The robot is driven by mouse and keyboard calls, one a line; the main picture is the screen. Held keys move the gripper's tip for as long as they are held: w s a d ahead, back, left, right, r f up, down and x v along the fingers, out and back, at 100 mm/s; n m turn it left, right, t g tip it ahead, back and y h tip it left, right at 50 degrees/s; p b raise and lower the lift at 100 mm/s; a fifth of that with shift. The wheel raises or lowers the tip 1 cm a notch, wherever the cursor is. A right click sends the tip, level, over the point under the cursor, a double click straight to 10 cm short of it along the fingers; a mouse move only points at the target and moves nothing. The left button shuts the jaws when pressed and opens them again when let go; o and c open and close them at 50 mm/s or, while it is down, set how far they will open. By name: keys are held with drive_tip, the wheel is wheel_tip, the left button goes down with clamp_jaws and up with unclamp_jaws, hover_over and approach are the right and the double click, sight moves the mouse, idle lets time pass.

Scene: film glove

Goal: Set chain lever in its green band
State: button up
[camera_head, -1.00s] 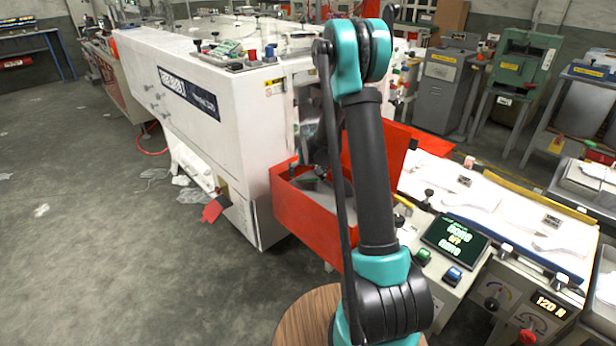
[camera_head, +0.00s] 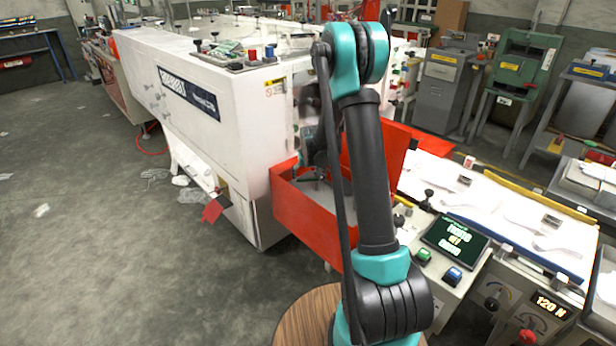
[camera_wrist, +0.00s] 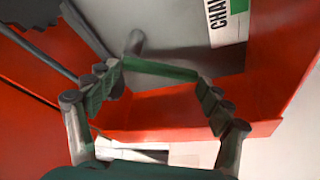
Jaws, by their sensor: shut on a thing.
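The chain lever shows in the wrist view as a grey rounded rod (camera_wrist: 134,44) by the left fingertip, in front of a grey plate; most of it is hidden. My gripper (camera_wrist: 163,70) is around it with its jointed fingers spread, and a green bar spans between the fingertips. A white label (camera_wrist: 228,22) reading "CHAI…" with a green band (camera_wrist: 239,5) is at the top right, cut off by the picture edge. In the head view my gripper (camera_head: 306,178) is low inside the red guard box (camera_head: 312,222), partly hidden by my arm. The lever cannot be made out there.
The red box walls stand close around my gripper. A toothed dark wheel (camera_wrist: 30,12) and a thin rod (camera_wrist: 38,48) are at the upper left in the wrist view. The white machine (camera_head: 200,110) stands left, a control panel (camera_head: 455,245) right.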

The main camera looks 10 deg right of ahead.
drive_tip(key=shift+s+n, duration=0.1)
drive_tip(key=shift+n, duration=0.2)
drive_tip(key=shift+c, duration=0.3)
drive_tip(key=shift+s+d+n+y, duration=0.1)
drive_tip(key=shift+s+n+y, duration=0.15)
drive_tip(key=shift+n, duration=0.35)
drive_tip(key=shift+s+d+n+y, duration=0.1)
drive_tip(key=shift+n+y, duration=0.25)
drive_tip(key=shift+n, duration=0.25)
drive_tip(key=shift+s+d+n+y, duration=0.15)
drive_tip(key=shift+s+n+y, duration=0.15)
drive_tip(key=shift+n, duration=0.6)
drive_tip(key=shift+s+d+n+y, duration=0.1)
drive_tip(key=shift+s+n+y, duration=0.15)
drive_tip(key=shift+n, duration=0.65)
drive_tip(key=shift+g, duration=0.3)
drive_tip(key=o, duration=1.7)
drive_tip(key=shift+r, duration=0.1)
drive_tip(key=v, duration=1.2)
drive_tip(key=shift+d, duration=0.15)
